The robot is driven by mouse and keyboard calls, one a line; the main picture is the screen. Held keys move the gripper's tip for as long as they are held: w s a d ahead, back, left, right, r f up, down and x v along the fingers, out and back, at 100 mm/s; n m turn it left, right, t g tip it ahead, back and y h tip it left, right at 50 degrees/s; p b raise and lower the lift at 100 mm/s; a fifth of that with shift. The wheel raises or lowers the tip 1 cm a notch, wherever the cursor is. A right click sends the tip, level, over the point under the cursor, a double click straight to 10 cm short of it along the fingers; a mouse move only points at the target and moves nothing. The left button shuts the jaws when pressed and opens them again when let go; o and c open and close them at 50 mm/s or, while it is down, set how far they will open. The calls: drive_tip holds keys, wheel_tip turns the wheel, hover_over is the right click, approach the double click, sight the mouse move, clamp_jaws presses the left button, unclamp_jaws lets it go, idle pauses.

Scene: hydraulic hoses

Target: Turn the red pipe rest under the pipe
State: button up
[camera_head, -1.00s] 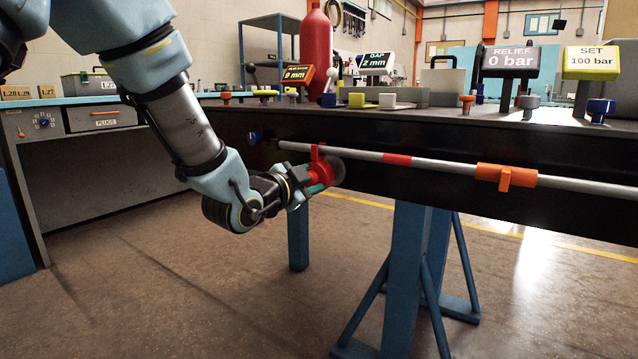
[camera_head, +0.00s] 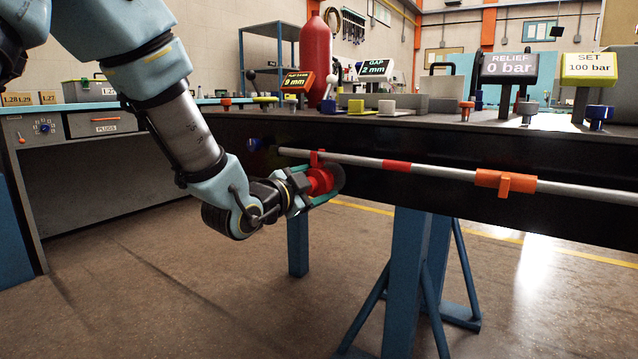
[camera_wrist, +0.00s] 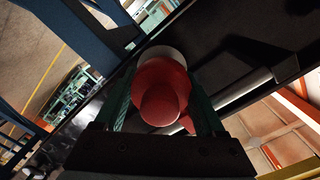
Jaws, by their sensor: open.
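The red pipe rest (camera_head: 319,180) is on the dark side face of the bench, under the left part of the grey pipe (camera_head: 350,160). A red piece rises from it to the pipe. In the wrist view its round red knob (camera_wrist: 160,95) fills the middle, between two green fingers. My gripper (camera_head: 322,194) is open around the rest, with one finger on each side of it. I cannot tell whether the fingers touch it. The far end of the rest is partly hidden behind the knob in the wrist view.
An orange clamp (camera_head: 505,182) and a red band (camera_head: 397,166) are on the pipe to the right. Blue bench legs (camera_head: 405,270) stand below. The floor left of them is clear.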

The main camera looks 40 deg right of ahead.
drive_tip(key=p+v, duration=0.1)
drive_tip(key=v, duration=1)
drive_tip(key=shift+w, duration=0.1)
drive_tip(key=w+a+f+n+t+y, duration=0.2)
drive_tip(key=w+a+f+n+y, duration=0.3)
drive_tip(key=w+a, duration=0.3)
drive_tip(key=w+a+f+n+t+y, duration=0.2)
drive_tip(key=w+a+f+n+y, duration=0.35)
drive_tip(key=a, duration=0.45)
drive_tip(key=s+a+f+n+g+y, duration=0.2)
drive_tip(key=a+n, duration=0.2)
drive_tip(key=a, duration=0.3)
drive_tip(key=s+a+f+n+g+y, duration=0.2)
drive_tip(key=a+n, duration=0.2)
drive_tip(key=a, duration=0.4)
drive_tip(key=s+a+f+n+g+y, duration=0.1)
drive_tip(key=s+a+n+g+y, duration=0.2)
drive_tip(key=a, duration=0.4)
wheel_tip(320, 180, up, 36)
drive_tip(key=n+p, duration=0.1)
drive_tip(key=p, duration=3.5)
drive_tip(key=shift+s+a+h, duration=0.2)
drive_tip(key=shift+a+h, duration=0.15)
drive_tip(key=shift+h, duration=0.1)
